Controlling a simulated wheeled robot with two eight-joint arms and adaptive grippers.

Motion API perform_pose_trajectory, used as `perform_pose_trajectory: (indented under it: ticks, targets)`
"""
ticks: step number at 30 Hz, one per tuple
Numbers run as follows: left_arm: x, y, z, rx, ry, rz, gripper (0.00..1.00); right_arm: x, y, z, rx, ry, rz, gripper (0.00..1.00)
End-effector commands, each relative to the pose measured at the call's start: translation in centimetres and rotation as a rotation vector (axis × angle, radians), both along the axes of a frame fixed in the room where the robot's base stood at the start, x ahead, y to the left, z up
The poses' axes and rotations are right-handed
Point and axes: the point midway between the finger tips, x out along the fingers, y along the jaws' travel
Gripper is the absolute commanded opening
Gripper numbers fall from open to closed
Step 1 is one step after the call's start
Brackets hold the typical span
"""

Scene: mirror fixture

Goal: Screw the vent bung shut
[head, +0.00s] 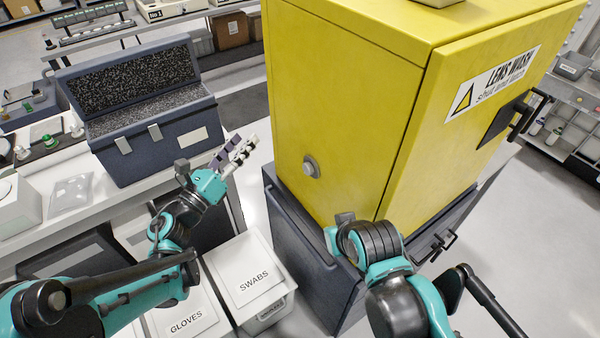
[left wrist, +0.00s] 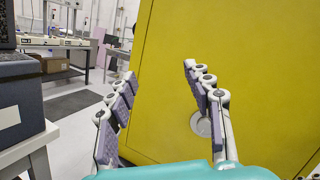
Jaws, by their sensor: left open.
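The vent bung (head: 311,166) is a round grey cap on the left side wall of the yellow lens wash cabinet (head: 345,90). In the left wrist view the bung (left wrist: 200,126) shows as a pale disc, partly hidden behind the right-hand finger. My left gripper (head: 243,149) is open and empty, left of the bung and apart from it. In the left wrist view its spread fingers (left wrist: 160,73) point toward the yellow wall, with nothing between them. How far the bung is screwed in cannot be told.
A dark open case (head: 150,135) with foam lining stands on the bench behind my left gripper. White bins marked swabs (head: 252,275) and gloves (head: 188,318) are below. The cabinet stands on a dark base (head: 300,245). Clear air lies between my left gripper and the wall.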

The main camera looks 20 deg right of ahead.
Motion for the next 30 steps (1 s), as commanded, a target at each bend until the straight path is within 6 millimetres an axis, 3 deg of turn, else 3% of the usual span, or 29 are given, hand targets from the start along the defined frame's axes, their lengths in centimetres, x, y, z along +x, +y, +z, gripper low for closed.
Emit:
perform_pose_trajectory:
  ticks: [3, 6, 9, 14, 24, 30]
  targets:
    - [-2.4, -3.6, -4.7, 0.227, -0.16, -0.167, 0.51, 0.0, 0.0, -0.1, 0.0, 0.0, 0.0, 0.0]
    - [-4.4, -5.2, -7.7, 0.349, -0.253, -0.274, 0.51, 0.0, 0.0, -0.2, 0.0, 0.0, 0.0, 0.0]
    - [-5.6, -6.0, -9.5, 0.413, -0.305, -0.335, 0.51, 0.0, 0.0, -0.2, 0.0, 0.0, 0.0, 0.0]
    - [-5.8, -7.3, -10.3, 0.438, -0.326, -0.365, 0.51, 0.0, 0.0, -0.4, 0.0, 0.0, 0.0, 0.0]
    - [-3.9, -12.3, -10.3, 0.435, -0.324, -0.362, 0.51, 0.0, 0.0, -1.2, 0.0, 0.0, 0.0, 0.0]
    - [-3.4, -13.5, -10.2, 0.434, -0.322, -0.36, 0.51, 0.0, 0.0, -1.3, 0.0, 0.0, 0.0, 0.0]
